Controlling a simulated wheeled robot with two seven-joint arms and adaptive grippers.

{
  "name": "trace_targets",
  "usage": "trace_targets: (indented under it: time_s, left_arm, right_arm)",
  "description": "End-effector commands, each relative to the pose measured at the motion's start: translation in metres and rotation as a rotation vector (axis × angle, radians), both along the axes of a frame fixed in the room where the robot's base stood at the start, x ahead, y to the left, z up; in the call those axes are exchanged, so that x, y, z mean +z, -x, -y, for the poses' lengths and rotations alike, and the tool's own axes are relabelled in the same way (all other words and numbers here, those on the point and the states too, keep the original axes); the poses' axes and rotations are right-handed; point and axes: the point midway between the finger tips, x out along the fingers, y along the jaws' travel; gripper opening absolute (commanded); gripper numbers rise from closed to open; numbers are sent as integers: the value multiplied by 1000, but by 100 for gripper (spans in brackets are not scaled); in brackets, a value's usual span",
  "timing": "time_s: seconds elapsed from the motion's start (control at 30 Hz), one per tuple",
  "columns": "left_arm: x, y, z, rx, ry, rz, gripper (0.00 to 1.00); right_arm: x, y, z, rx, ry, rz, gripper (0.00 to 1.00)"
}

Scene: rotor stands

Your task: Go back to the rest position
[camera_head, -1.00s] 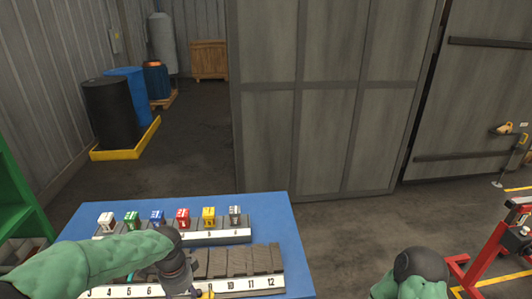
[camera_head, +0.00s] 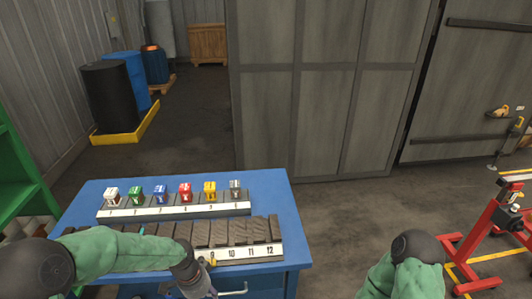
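My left arm (camera_head: 110,252) comes in from the left across the front of the blue table (camera_head: 289,225). Its wrist and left gripper (camera_head: 198,289) point down at the table's front edge and are cut by the bottom of the picture. The fingertips do not show, so I cannot tell whether it is open or shut. Of my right arm (camera_head: 412,262), only the elbow part shows at the bottom right, apart from the table. My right gripper is out of the picture.
A front rack (camera_head: 262,251) has numbered dark slots, partly hidden by my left arm. A red stand (camera_head: 495,230) is at the right. Floor between is clear.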

Motion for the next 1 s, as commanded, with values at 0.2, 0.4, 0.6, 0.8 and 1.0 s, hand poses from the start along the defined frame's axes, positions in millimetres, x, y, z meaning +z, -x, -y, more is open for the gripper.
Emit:
trace_targets:
  time_s: [0.2,0.4,0.6,0.8,1.0]
  left_arm:
    - [-85,28,35,248,100,-67,48]
    - [-162,70,65,583,173,-149,48]
    - [-218,114,81,900,192,-214,48]
    - [-242,140,84,1083,184,-240,48]
    - [-245,144,85,1119,182,-243,48]
  right_arm:
    - [-16,0,0,0,0,1,40]
    - [-31,0,0,0,0,1,40]
    - [-43,0,0,0,0,0,40]
    - [-49,0,0,0,0,0,40]
    - [-49,0,0,0,0,1,40]
